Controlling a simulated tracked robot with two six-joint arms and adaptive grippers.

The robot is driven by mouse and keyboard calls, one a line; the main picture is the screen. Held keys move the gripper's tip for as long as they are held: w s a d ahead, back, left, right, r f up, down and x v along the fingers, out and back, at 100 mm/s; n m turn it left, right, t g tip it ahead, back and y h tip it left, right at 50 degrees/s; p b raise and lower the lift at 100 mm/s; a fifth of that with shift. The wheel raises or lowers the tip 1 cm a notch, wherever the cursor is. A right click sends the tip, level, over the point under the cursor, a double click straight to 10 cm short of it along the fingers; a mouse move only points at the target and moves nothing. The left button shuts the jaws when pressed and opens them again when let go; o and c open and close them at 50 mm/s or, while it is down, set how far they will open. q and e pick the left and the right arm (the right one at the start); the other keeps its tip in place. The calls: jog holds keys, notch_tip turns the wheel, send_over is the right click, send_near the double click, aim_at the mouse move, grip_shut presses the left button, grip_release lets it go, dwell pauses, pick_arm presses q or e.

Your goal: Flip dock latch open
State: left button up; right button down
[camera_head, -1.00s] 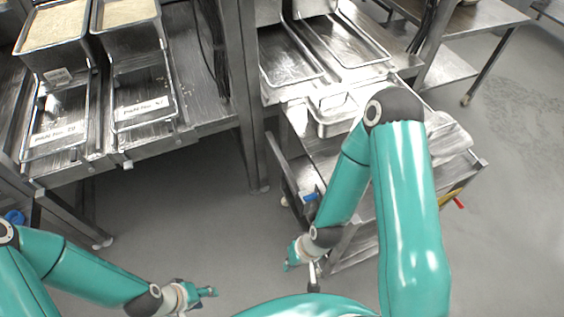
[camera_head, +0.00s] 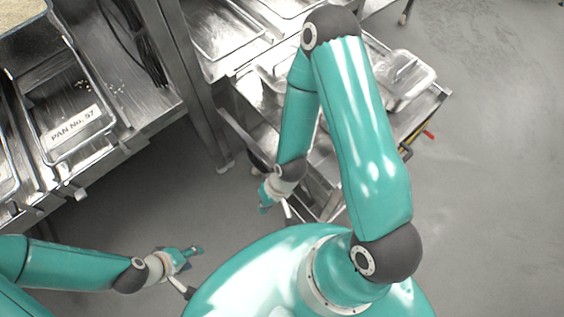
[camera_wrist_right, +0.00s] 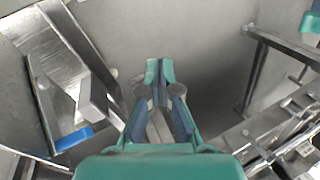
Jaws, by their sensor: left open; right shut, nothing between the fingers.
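No part in view can be named with certainty as the dock latch. A blue-ended piece (camera_wrist_right: 75,138) sits beside a metal frame at the lower left of the right wrist view. My right gripper (camera_head: 264,196) is shut and empty, low beside the near left end of the steel cart (camera_head: 437,98). In the right wrist view its fingertips (camera_wrist_right: 160,72) point over bare grey floor, apart from the blue-ended piece. My left gripper (camera_head: 196,250) is open and empty over the floor at the lower left.
A steel bench with a labelled pan (camera_head: 50,150) stands at the left. A lidded steel pan (camera_head: 408,85) rests on the cart, and a red-tipped handle (camera_head: 429,135) projects from the cart's right side. Grey floor (camera_head: 500,200) is clear at the right.

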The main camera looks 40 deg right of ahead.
jog(key=w+d+n+g+h+b, duration=0.15)
jog(key=w+d+b, duration=0.25)
jog(key=w+b, duration=0.6)
jog(key=w+d+r+n+h+b, duration=0.1)
jog(key=w+d+r+h+b, duration=0.1)
jog(key=d+r+b, duration=0.3)
notch_tip(320, 180, up, 2)
jog(key=d, duration=0.3)
jog(key=shift+w+h, duration=0.2)
jog(key=shift+h, duration=0.15)
jog(key=s+f, duration=0.4)
jog(key=f, duration=0.4)
jog(key=shift+s+f+b, duration=0.25)
jog(key=shift+b, duration=0.1)
